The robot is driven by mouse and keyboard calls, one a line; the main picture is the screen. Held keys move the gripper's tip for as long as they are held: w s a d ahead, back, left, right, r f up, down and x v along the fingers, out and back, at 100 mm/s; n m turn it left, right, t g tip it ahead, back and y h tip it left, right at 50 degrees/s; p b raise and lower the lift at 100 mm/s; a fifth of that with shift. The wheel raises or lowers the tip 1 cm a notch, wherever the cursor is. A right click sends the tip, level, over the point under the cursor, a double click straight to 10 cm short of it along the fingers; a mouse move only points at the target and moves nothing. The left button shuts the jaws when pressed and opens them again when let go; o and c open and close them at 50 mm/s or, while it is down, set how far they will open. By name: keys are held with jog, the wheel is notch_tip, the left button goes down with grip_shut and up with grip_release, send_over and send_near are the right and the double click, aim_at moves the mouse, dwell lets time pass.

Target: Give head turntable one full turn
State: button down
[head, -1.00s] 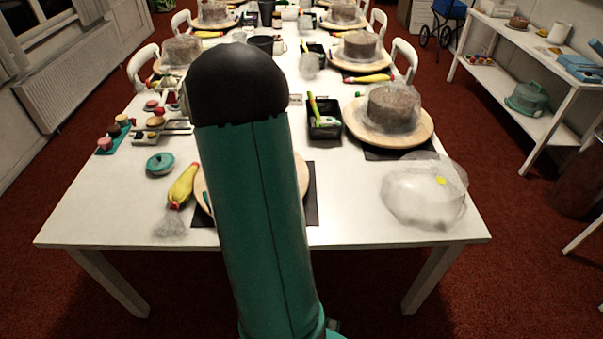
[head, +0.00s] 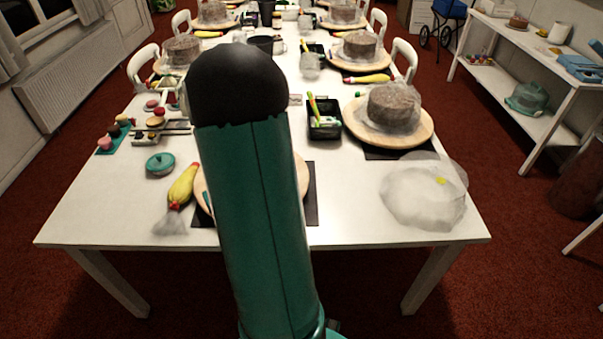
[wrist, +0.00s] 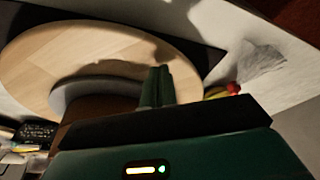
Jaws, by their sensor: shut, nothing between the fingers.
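The head turntable, a pale round wooden disc (head: 301,178), sits on a dark mat at the near end of the white table. My arm hides most of it in the head view, and only slivers of its rim show on either side. In the wrist view the wooden disc (wrist: 45,60) fills the upper left, with a grey curved band and a brown surface below it. My gripper (wrist: 157,70) shows there as two green fingers shut together and empty. The fingers overlap the disc's edge in the picture; I cannot tell whether they touch it. The head view does not show the gripper.
A yellow piping bag (head: 183,186) lies close left of the disc, near a teal lidded pot (head: 160,164). A clear plastic cover (head: 424,196) lies at the right front. A wrapped cake (head: 392,106) on another turntable and a black tool tray (head: 324,119) stand farther back.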

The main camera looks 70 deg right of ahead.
jog(key=shift+f, duration=0.1)
jog(key=shift+f, duration=0.4)
jog(key=shift+s+d, duration=0.3)
jog(key=shift+s, duration=0.7)
jog(key=shift+s+d, duration=0.35)
jog(key=shift+s, duration=0.65)
jog(key=shift+s+d, duration=0.3)
jog(key=shift+s, duration=0.7)
jog(key=shift+s+d, duration=0.1)
jog(key=shift+s, duration=0.05)
jog(key=shift+s+d, duration=0.95)
jog(key=shift+s, duration=0.25)
jog(key=shift+s+d, duration=0.9)
jog(key=shift+s, duration=0.25)
